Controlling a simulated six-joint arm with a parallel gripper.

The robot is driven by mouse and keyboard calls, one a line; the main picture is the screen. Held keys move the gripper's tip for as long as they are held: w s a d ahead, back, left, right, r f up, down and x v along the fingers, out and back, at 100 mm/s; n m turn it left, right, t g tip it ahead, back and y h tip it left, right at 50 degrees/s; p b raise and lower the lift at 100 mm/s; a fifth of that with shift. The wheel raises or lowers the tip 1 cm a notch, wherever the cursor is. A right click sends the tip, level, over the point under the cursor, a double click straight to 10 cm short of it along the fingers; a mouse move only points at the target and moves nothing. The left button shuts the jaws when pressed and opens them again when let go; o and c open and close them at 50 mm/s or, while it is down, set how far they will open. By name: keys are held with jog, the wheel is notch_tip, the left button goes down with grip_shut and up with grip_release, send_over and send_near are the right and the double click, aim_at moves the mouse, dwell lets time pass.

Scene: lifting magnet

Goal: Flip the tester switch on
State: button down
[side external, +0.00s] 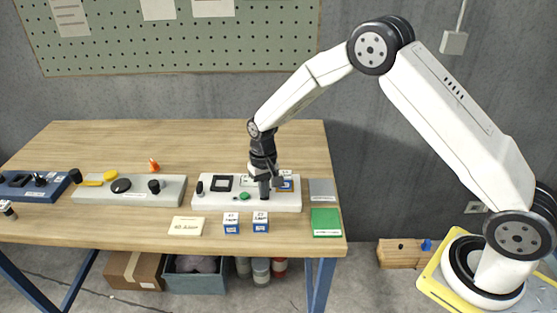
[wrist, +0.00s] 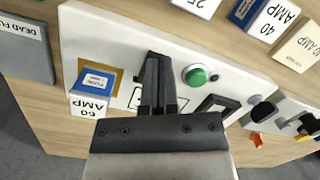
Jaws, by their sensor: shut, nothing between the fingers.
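The tester is a long white board (side external: 215,201), also in the wrist view (wrist: 95,30). It bears a green button (wrist: 195,75), a black square frame (wrist: 217,105), a dark knob (wrist: 262,109) and a bordered label partly behind my fingers. A blue-and-white 60 AMP fuse (wrist: 94,82) sits on a tan square at the board's end. My gripper (wrist: 158,60) is shut and empty, with its fingertips over the board between the fuse and the green button. In the side view my gripper (side external: 265,196) reaches down there.
A grey board (side external: 130,196) stands left.

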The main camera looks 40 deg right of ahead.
jog(key=shift+f, duration=0.3)
dwell(0.5)
jog(key=shift+w+d+r, duration=0.1)
jog(key=shift+r, duration=1.05)
jog(key=shift+w+d+r, duration=0.1)
jog(key=shift+d+r, duration=0.05)
jog(key=shift+r, duration=1)
jog(key=shift+w+d+r, duration=0.1)
jog(key=shift+r, duration=1.05)
jog(key=shift+s+d+r, duration=0.15)
jog(key=shift+s+r, duration=0.2)
jog(key=shift+s, duration=0.05)
jog(key=s+d+r+n+t, duration=0.1)
jog(key=s+d+r+t, duration=0.1)
jog(key=s, duration=0.8)
jog(key=s+d+r+n+t+h, duration=0.1)
jog(key=s+d+r+n, duration=0.1)
jog(key=s, duration=0.9)
jog(key=shift+d+t, duration=0.3)
jog(key=shift+t, duration=0.1)
